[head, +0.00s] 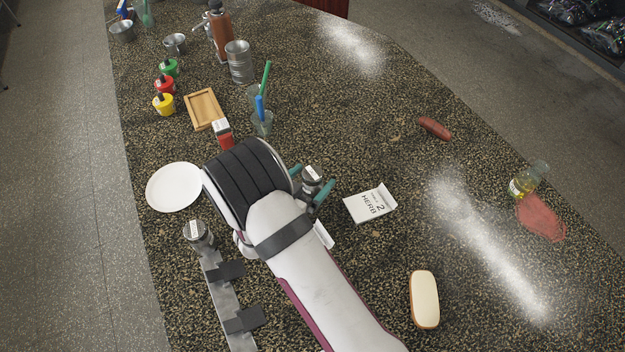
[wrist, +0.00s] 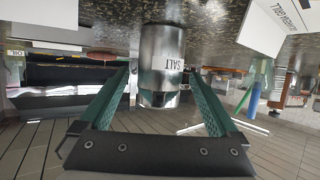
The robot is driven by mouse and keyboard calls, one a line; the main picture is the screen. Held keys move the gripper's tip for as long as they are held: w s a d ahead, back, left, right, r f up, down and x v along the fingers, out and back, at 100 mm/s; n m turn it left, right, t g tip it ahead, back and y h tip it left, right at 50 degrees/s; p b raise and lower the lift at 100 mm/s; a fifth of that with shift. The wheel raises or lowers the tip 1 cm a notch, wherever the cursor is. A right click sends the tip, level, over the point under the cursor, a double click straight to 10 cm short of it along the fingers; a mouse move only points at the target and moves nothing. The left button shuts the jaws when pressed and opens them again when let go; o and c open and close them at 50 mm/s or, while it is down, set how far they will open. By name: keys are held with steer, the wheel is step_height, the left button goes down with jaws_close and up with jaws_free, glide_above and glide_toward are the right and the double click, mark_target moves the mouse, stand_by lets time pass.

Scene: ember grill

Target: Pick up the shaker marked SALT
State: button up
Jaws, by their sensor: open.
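The shaker marked SALT (wrist: 160,62) is a grey metal cylinder with a dark end. It fills the middle of the wrist view, where its lettering appears upside down. In the head view a small shaker with a white label (head: 312,174) stands upright on the counter between my fingers. My gripper (head: 311,181) is open, with one teal finger on each side of the shaker; the fingers (wrist: 161,85) look apart from it in the wrist view. A second, similar shaker (head: 196,232) stands left of my arm; its label is too small to read.
A folded card reading HERB 2 (head: 370,204) stands just right of my gripper. A white plate (head: 173,187) and a red-and-white container (head: 223,132) are left and behind. A bun (head: 424,298), a sausage (head: 434,128) and a tipped glass (head: 535,176) lie to the right.

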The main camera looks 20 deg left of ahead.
steer(key=x, duration=0.3)
steer(key=shift+w, duration=0.15)
jaws_close()
stand_by(0.3)
